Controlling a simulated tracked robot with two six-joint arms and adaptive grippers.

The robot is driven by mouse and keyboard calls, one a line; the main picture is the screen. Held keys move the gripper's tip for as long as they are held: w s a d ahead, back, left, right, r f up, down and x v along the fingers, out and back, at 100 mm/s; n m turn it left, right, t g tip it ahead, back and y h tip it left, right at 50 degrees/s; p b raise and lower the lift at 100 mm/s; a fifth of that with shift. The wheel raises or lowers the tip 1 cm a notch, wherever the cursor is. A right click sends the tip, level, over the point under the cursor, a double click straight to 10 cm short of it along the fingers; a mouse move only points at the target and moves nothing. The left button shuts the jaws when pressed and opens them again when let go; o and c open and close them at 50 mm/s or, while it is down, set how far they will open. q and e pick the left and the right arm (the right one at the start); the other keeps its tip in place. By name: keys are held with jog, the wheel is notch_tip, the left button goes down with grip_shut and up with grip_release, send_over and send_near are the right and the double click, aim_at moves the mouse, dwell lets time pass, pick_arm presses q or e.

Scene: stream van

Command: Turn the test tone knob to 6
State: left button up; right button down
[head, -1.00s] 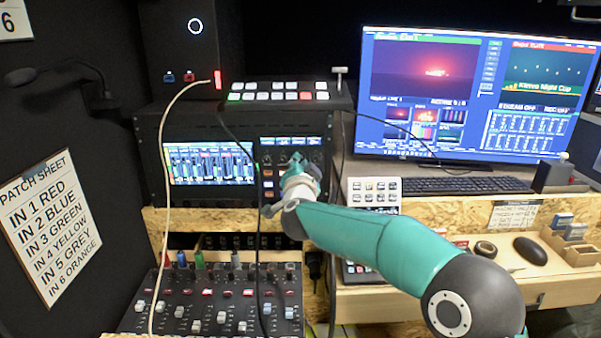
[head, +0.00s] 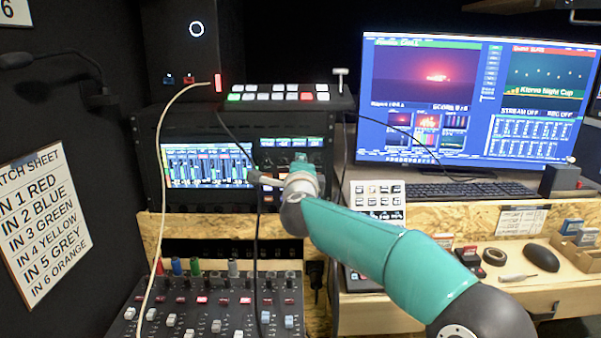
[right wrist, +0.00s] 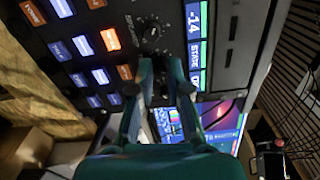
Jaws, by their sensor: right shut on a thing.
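My right gripper (head: 300,160) is at the rack unit's right-hand panel (head: 268,158), below its small display strip, and hides part of it. In the right wrist view my right gripper (right wrist: 161,68) has its two fingers close to the panel, shut on a knob mostly hidden between them. A black knob with a white scale around it (right wrist: 152,32) shows just beyond the fingertips. My left gripper is not in view.
Lit orange, white and blue buttons (right wrist: 83,45) sit close beside the knob. A pale cable (head: 164,150) and a black cable hang in front of the rack. A fader mixer (head: 195,305) lies below, with a monitor (head: 470,100) and keyboard (head: 470,189) to the right.

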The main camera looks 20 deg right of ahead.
jog(key=shift+d+f+m+b, duration=0.1)
jog(key=shift+f+m+b, duration=0.15)
jog(key=shift+m, duration=0.4)
jog(key=shift+d+f+m+b, duration=0.1)
jog(key=shift+m+b, duration=0.15)
jog(key=shift+m, duration=0.4)
jog(key=c, duration=1.1)
grip_release()
jog(key=shift+c, duration=0.2)
jog(key=shift+r, duration=0.15)
jog(key=v, duration=1.2)
jog(key=shift+a, duration=0.1)
